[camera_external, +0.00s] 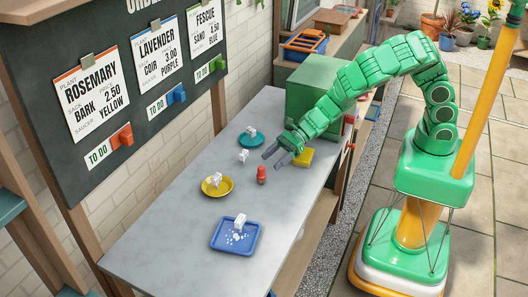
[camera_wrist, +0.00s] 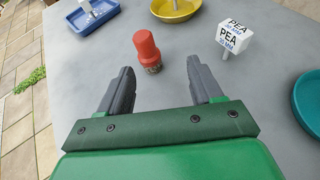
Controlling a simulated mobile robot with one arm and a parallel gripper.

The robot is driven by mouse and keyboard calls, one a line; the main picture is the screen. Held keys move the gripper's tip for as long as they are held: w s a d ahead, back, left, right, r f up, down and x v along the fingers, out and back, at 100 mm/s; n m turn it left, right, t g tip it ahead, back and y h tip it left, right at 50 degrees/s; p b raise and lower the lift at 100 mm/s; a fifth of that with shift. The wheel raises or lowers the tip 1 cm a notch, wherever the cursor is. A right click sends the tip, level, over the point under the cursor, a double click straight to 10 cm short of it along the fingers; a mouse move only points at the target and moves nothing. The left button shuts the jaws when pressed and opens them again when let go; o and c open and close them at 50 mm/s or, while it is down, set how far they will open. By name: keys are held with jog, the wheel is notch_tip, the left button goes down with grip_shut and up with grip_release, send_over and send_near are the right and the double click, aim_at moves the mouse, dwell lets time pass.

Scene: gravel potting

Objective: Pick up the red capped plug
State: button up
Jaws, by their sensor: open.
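The red capped plug (camera_external: 261,174) stands upright on the grey bench in the external view. In the wrist view the red capped plug (camera_wrist: 147,48) has a red cap over a darker, speckled lower part. My gripper (camera_external: 272,159) is open and empty, beside the plug. In the wrist view the two dark fingers of my gripper (camera_wrist: 160,75) are spread apart, and the plug stands just beyond the gap between their tips, nearer the left finger. I cannot tell the exact height of the fingers above the bench.
A blue tray (camera_external: 217,243) with white bits, a yellow saucer (camera_external: 228,192) and a teal saucer (camera_external: 241,142) stand on the bench (camera_external: 160,245). A white block marked PEA (camera_wrist: 234,36) is right of the plug in the wrist view. A yellow sponge-like block (camera_external: 304,157) lies near the green box (camera_external: 312,92).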

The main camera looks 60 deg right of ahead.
aim_at(261, 177)
jog(key=shift+s+a+f+n+g, duration=0.3)
jog(key=shift+s+a+f+n, duration=0.15)
jog(key=shift+s, duration=0.2)
jog(key=shift+x, duration=3.8)
jog(key=c, duration=1.1)
jog(key=shift+o, duration=0.2)
jog(key=shift+r, duration=0.1)
